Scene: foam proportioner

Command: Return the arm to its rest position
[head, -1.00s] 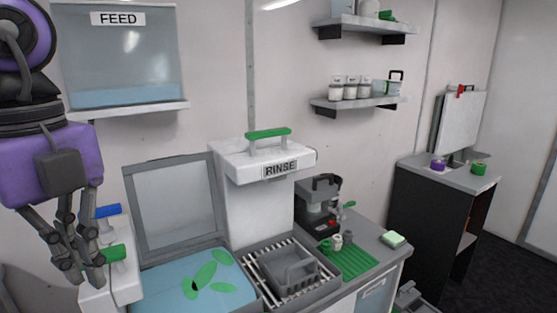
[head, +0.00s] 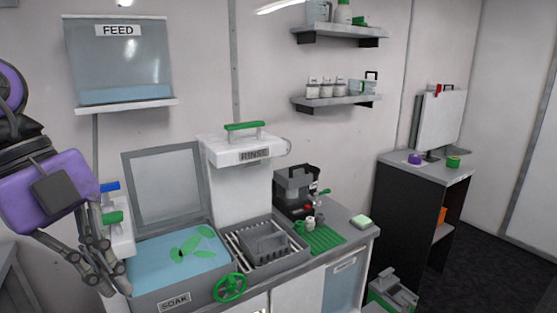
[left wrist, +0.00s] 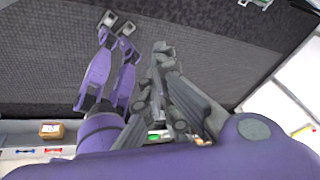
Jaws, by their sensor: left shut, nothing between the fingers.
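My left arm comes in from the left in the head view, with its purple wrist at the picture's edge. My left gripper (head: 116,281) hangs with its dark fingers pointing down, shut and empty. It shows in front of the left end of the soak basin (head: 185,297); whether it touches the basin cannot be told. In the left wrist view the closed fingers (left wrist: 163,55) show above the dark floor, beside purple and grey parts of my own body. My right gripper is not seen in the head view.
The basin holds blue liquid and green leaf shapes (head: 190,246). A green handwheel (head: 230,288) is on its front. Blue and green handles (head: 112,217) are close to my left gripper. The rinse unit (head: 238,170) and a rack (head: 264,244) stand right. Dark floor is open at far right.

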